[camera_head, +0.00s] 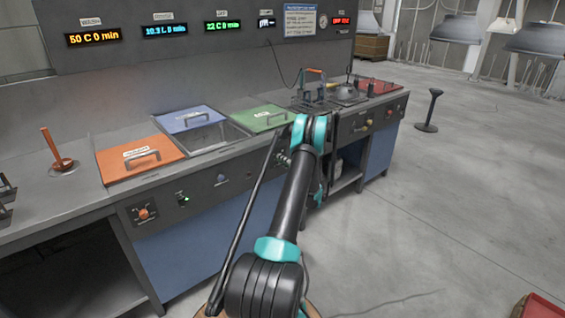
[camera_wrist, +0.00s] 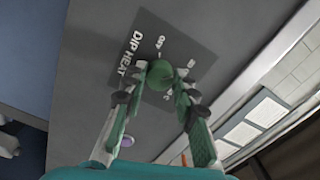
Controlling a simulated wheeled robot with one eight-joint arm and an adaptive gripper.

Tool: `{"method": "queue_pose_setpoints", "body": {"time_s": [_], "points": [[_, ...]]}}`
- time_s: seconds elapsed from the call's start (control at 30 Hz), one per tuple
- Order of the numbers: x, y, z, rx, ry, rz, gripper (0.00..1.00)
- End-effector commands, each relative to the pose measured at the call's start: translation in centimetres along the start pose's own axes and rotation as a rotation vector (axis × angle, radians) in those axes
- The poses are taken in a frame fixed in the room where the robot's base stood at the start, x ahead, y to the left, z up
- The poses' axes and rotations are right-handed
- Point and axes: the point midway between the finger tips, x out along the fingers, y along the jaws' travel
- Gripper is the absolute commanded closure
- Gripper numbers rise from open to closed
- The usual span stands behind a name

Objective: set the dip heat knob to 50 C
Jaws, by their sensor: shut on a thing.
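The dip heat knob (camera_wrist: 160,74) is green and round. It sits on a dark plate (camera_wrist: 150,40) lettered "DIP HEAT", with OFF and smaller marks around it. My gripper (camera_wrist: 158,82) is shut on the knob, one finger on each side. I cannot make out which mark the knob points to. In the head view my arm hides the knob and most of my gripper. A green readout (camera_head: 222,26) on the back panel shows "22 C 0 min".
Orange (camera_head: 140,158), blue (camera_head: 190,119) and green lids (camera_head: 262,117) lie along the counter. An orange readout (camera_head: 93,37) shows "50 C 0 min". An orange knob (camera_head: 144,213) is on the front panel at left. The floor at right is open around a black stand (camera_head: 430,108).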

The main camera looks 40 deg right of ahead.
Motion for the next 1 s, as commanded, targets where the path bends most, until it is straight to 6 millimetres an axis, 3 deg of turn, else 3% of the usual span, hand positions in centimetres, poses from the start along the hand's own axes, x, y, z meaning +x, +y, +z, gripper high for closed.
{"method": "queue_pose_setpoints", "body": {"time_s": [1.0], "points": [[-0.10,-0.05,-0.18,0.962,0.003,0.001,1.00]]}}
